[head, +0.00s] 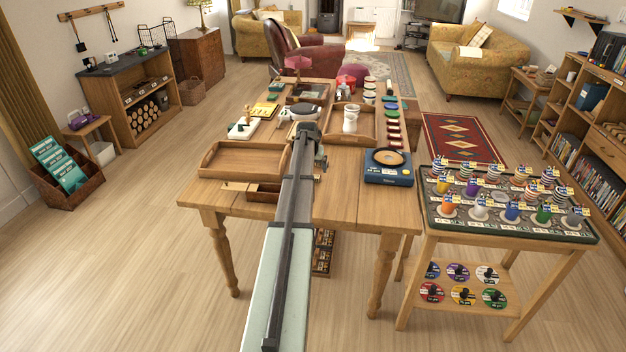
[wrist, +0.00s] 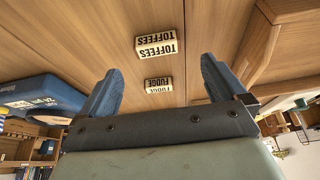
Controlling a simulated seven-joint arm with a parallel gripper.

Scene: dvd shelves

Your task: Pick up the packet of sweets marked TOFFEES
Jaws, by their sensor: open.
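The packet marked TOFFEES (wrist: 157,44) is a small cream block with black lettering. In the head view I cannot make out either packet; my arm covers the middle of the table.
A wooden tray (head: 243,147) stands on the table's left, with a small open wooden box (head: 264,194) in front. Bare wood (head: 345,195) lies right of my arm.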

